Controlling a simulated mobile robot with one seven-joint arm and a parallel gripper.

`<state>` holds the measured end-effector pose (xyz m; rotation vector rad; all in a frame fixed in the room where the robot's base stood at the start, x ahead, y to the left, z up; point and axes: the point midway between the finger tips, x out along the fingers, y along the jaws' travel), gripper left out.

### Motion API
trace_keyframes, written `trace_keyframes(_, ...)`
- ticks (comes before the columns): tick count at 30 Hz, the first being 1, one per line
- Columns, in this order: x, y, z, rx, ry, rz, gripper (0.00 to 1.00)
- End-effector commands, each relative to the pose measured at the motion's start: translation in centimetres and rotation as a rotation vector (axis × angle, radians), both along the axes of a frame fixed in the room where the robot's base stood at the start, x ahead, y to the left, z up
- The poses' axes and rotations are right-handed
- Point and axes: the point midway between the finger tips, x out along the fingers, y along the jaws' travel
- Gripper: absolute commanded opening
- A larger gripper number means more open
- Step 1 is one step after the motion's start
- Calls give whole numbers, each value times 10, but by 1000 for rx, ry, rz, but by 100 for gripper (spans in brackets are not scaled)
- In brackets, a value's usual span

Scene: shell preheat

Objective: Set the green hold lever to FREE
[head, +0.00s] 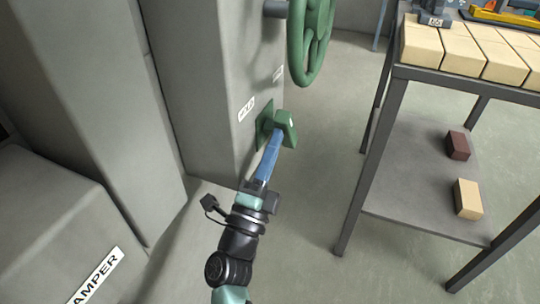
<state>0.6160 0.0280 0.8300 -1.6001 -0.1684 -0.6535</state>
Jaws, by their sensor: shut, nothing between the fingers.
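The green hold lever (286,128) sticks out from a dark green plate (263,125) on the side of a grey column. Its end is a green block standing off to the right of the plate. My gripper (276,136) reaches up from below with its long blue fingers shut and empty. The fingertips are at the green block and overlap it in the picture; I cannot tell whether they touch. A small white label (246,109) is left of the plate, and another (278,74) is above it; their words are too small to read.
A large green handwheel (310,40) projects above the lever. A metal table (400,72) with pale bricks (460,52) stands right, with two bricks on its lower shelf (415,170). Floor between column and table is clear.

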Motion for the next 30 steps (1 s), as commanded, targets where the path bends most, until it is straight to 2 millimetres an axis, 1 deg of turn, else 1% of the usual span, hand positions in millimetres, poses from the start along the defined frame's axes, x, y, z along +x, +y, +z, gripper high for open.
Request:
trace_keyframes(10,0,0,1,1,2,0,0)
trace_keyframes(17,0,0,7,10,33,-1,0)
trace_keyframes(21,0,0,5,14,47,-1,0)
trace_keyframes(30,0,0,8,25,75,-1,0)
